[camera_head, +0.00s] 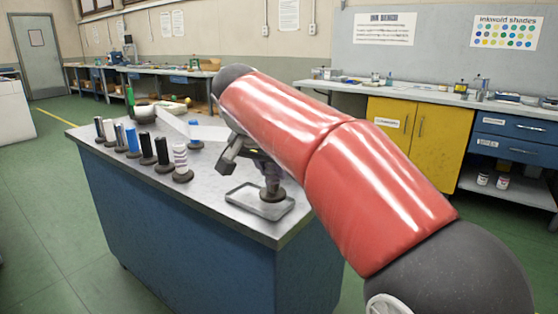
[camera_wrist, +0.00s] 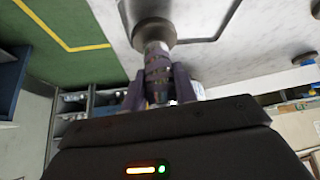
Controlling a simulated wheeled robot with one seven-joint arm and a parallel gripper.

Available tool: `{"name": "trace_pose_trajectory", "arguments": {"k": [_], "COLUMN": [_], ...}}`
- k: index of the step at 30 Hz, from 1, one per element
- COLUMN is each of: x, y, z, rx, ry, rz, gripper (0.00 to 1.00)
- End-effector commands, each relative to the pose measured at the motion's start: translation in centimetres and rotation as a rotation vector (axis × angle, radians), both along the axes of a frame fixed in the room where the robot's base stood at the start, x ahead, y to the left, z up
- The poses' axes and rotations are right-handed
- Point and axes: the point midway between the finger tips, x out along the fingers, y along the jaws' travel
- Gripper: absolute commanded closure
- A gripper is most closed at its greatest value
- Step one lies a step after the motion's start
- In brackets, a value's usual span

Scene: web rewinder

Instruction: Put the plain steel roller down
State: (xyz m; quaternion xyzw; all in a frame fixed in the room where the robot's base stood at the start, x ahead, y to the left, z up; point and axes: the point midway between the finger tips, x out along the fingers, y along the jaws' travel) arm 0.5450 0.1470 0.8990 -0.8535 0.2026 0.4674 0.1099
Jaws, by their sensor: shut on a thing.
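My gripper (camera_head: 262,160) is shut on the plain steel roller (camera_head: 271,183), which stands roughly upright with its dark round base downward. The base is over the shallow grey tray (camera_head: 238,200) at the near right corner of the bench; I cannot tell whether it touches the tray floor. In the wrist view, my gripper's fingers (camera_wrist: 158,90) close around the roller's shaft, and the roller's round base (camera_wrist: 154,32) shows beyond them. The fingers hide much of the shaft. A thin rim line of the tray (camera_wrist: 215,32) runs beside the base.
Several rollers on dark bases, including a striped one (camera_head: 180,158) and a black one (camera_head: 146,148), stand in a row along the bench's left side. A blue-topped piece (camera_head: 195,132) and a pale machine (camera_head: 165,112) are behind.

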Motion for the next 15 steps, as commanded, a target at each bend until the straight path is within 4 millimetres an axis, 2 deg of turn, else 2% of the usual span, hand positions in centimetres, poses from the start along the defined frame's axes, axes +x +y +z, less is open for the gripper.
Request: {"name": "trace_pose_trajectory", "arguments": {"k": [1, 4, 15], "x": [-0.1, -0.2, -0.2], "y": [0.3, 0.7, 0.9], "z": [-0.9, -1.8, -1.9], "rx": [0.002, 0.002, 0.003], "ry": [-0.010, -0.011, -0.012], "rz": [0.001, 0.000, -0.001], "gripper": [1.00, 1.00, 1.00]}}
